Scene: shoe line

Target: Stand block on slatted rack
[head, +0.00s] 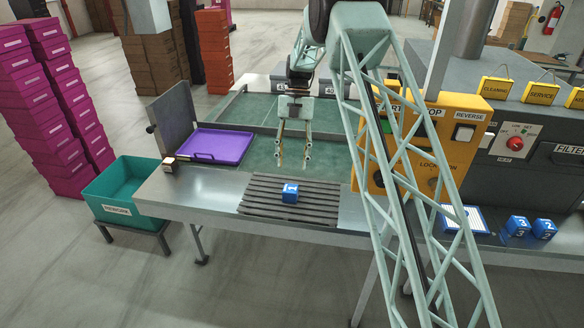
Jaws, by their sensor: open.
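A small blue block (290,193) with a white mark on its top rests on the dark slatted rack (262,207), near the middle of its slats. My gripper (292,162) is open and empty. It hangs with its fingers pointing down, above and behind the block in the picture, apart from it. Two more blue blocks, one (517,226) marked 3 and one (544,229) marked 3 and 2, sit on the bench at the right.
A purple tray (215,146) lies left of my gripper, with a small box (168,164) near it. A teal bin (122,190) stands at the left. The yellow control panel (425,150) rises right of the rack. Bare metal (200,190) lies left of the rack.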

